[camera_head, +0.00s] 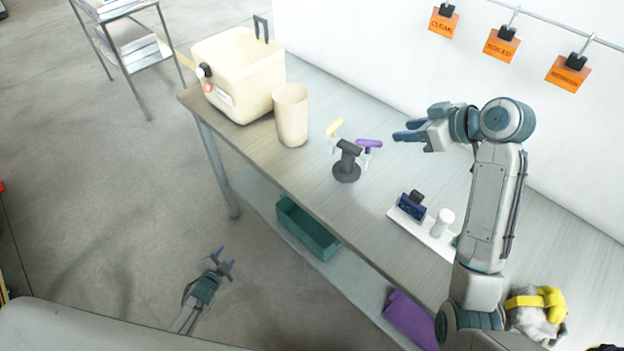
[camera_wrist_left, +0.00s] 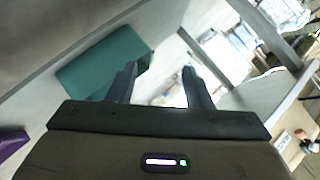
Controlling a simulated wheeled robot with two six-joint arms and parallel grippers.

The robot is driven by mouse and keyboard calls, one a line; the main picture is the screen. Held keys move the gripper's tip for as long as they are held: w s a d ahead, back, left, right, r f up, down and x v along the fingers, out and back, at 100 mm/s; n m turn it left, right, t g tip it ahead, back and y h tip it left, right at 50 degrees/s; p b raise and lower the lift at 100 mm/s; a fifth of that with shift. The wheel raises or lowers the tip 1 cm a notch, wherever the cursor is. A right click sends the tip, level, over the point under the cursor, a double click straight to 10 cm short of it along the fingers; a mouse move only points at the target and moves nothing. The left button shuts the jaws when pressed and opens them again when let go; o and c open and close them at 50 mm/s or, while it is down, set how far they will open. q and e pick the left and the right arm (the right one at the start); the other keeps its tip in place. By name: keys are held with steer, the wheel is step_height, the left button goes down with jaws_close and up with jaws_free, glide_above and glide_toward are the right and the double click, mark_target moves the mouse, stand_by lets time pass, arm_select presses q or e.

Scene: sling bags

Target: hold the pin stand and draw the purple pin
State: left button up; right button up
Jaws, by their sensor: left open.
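The pin stand (camera_head: 346,169) is dark grey with a round base and stands upright on the table. My left gripper (camera_head: 223,262) is low over the floor, in front of the table, open and empty. Its two fingers also show in the left wrist view (camera_wrist_left: 160,84).
On the table (camera_head: 330,215) stand a cream bin (camera_head: 240,85), a cream cup (camera_head: 292,117) and a white tray (camera_head: 425,238) with small items. A green bin (camera_head: 307,228) and a purple item (camera_head: 408,318) are on the lower shelf. Orange tags (camera_head: 501,46) hang from a rail.

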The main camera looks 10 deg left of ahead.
arm_select(q)
steer(key=w+d+r+m+t+h, duration=0.15)
steer(key=w+r+m, duration=0.35)
steer(key=r, duration=0.5)
steer(key=w+d+r+m+t+h, duration=0.1)
steer(key=w+r+m+t+h, duration=0.25)
steer(key=w+r, duration=0.5)
steer(key=w+d+r+m+t+h, duration=0.15)
steer(key=w+r+m, duration=0.35)
steer(key=r, duration=0.7)
steer(key=d+r+m+h, duration=0.3)
steer(key=m, duration=0.1)
steer(key=m+g+h, duration=0.4)
steer(key=m+g, duration=0.1)
steer(key=m, duration=1.1)
glide_toward(342, 163)
steer(key=shift+a+r+y, duration=0.25)
steer(key=shift+a+r, duration=0.15)
steer(key=shift+r, duration=0.2)
steer(key=shift+d+m, duration=0.45)
steer(key=shift+d, duration=0.1)
steer(key=x, duration=1)
steer(key=shift+w+d+f, duration=0.1)
steer(key=shift+d+f, duration=0.05)
steer(key=shift+f, duration=0.05)
